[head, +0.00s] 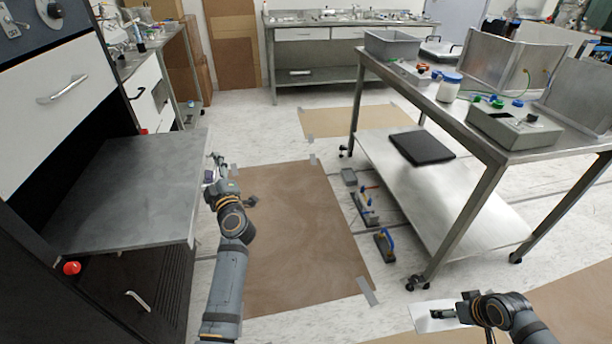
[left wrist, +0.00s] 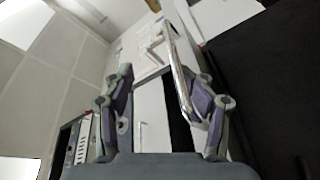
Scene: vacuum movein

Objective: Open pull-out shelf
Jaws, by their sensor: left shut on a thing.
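The grey metal pull-out shelf (head: 130,190) stands out from the dark cabinet on the left, below a white drawer front. My left gripper (head: 212,172) is at the shelf's front right edge. In the left wrist view a bright metal bar handle (left wrist: 178,75) runs between the fingers of my left gripper (left wrist: 160,105), close to the right finger. The gripper is shut on this handle; the exact contact is hard to see. My right gripper (head: 455,315) is at the lower right, away from the shelf, and its fingers are too unclear to judge.
A white drawer (head: 55,105) with a bar handle is above the shelf. A red knob (head: 71,268) is below it. A brown floor mat (head: 295,240) lies right of the shelf. A wheeled steel table (head: 440,190) with equipment stands at right. Small tools (head: 363,207) lie on the floor between.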

